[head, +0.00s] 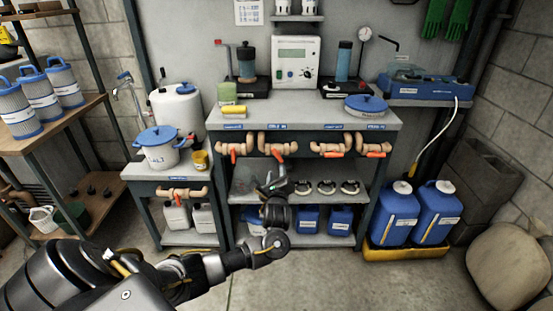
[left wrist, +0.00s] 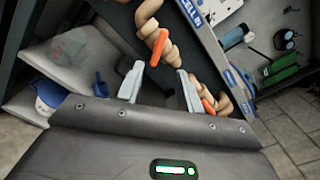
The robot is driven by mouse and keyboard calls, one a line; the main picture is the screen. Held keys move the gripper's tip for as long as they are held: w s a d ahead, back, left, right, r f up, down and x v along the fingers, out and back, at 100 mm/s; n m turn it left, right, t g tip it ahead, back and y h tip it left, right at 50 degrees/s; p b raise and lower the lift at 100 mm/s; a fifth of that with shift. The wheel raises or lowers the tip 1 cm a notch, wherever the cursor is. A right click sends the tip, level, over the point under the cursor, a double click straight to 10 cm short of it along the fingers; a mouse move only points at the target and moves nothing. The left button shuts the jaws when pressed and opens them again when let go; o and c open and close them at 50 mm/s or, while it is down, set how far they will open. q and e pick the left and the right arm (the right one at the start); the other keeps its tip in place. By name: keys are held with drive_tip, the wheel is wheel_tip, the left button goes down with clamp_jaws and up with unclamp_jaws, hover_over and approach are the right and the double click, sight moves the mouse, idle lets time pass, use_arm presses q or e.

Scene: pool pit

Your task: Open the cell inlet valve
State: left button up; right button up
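The cell inlet valve's orange handle (head: 277,152) hangs on tan piping under the bench front, below a blue label reading about "CELL IN" (head: 277,126). In the left wrist view an orange handle (left wrist: 158,48) shows beyond the gap between my fingers, near the "CELL IN" label (left wrist: 190,12). A second orange handle (left wrist: 208,102) shows to the right of the fingers. My left gripper (head: 272,186) is in front of the bench, below the handle in the picture. Its fingers (left wrist: 160,88) are apart with nothing between them. My right gripper is not in view.
More orange-handled valves (head: 373,154) line the bench front to the right. Another valve (head: 176,192) is on the low side stand. The lower shelf (head: 240,184) holds ring parts, with blue jugs (head: 341,219) below. Blue containers (head: 394,213) stand right; the foreground floor is clear.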

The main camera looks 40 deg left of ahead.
sight(277, 156)
use_arm(q)
drive_tip(key=shift+f+m, duration=0.1)
drive_tip(key=shift+m, duration=0.5)
